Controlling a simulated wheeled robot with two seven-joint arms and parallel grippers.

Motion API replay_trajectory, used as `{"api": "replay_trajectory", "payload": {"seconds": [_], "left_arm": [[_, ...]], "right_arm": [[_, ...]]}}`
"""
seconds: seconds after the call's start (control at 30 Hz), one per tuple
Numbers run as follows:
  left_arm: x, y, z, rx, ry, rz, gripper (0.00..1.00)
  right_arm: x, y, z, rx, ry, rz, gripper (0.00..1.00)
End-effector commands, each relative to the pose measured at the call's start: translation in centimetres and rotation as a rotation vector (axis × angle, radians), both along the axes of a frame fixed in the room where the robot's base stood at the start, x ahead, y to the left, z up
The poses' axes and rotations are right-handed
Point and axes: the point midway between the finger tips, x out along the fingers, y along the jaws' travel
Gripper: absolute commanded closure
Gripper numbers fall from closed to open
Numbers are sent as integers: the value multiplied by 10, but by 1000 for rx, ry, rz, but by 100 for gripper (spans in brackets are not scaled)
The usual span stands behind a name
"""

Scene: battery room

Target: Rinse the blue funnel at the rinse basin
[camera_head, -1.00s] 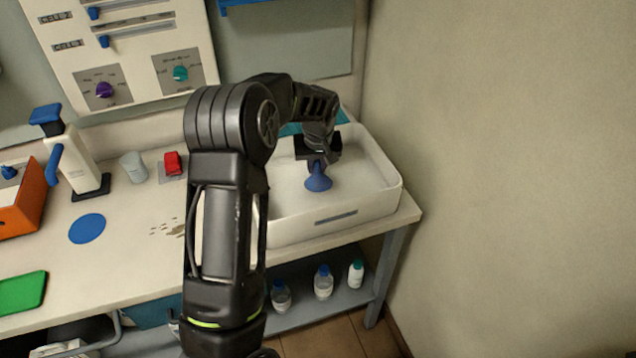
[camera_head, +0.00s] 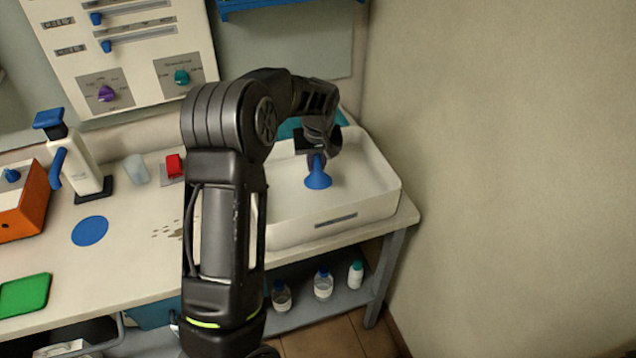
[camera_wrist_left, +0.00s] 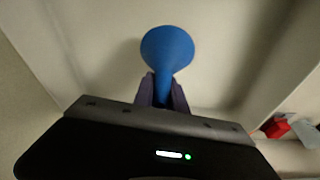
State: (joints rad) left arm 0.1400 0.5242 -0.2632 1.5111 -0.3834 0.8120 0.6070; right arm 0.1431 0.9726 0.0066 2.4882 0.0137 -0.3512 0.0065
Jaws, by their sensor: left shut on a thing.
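The blue funnel (camera_head: 318,178) is in the head view, wide end down, inside the white rinse basin (camera_head: 335,230). My left gripper (camera_head: 317,158) is shut on its narrow end and holds it from above. In the left wrist view the funnel (camera_wrist_left: 168,50) shows between the purple fingertips (camera_wrist_left: 160,90), over the basin's pale floor. I cannot tell whether the funnel's rim touches the basin floor. My left forearm hides the basin's left part. My right gripper is not in view.
On the bench stand a white dispenser with a blue top (camera_head: 75,160), a pale cup (camera_head: 136,170), a red object (camera_head: 175,165) and an orange box (camera_head: 22,203). A blue disc (camera_head: 90,230) and a green pad (camera_head: 24,296) lie flat. A wall is close on the right.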

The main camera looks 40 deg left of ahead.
Motion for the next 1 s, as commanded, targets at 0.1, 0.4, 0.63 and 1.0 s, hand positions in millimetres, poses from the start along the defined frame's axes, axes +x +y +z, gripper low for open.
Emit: {"api": "replay_trajectory", "payload": {"seconds": [0.1,0.4,0.63,1.0], "left_arm": [[0,0,13,1,-1,0,100],[1,0,37,1,-2,-1,100],[1,0,57,1,-2,-1,100],[1,0,89,0,-1,0,100]], "right_arm": [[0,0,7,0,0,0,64],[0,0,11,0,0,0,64],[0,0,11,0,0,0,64],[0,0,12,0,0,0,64]]}}
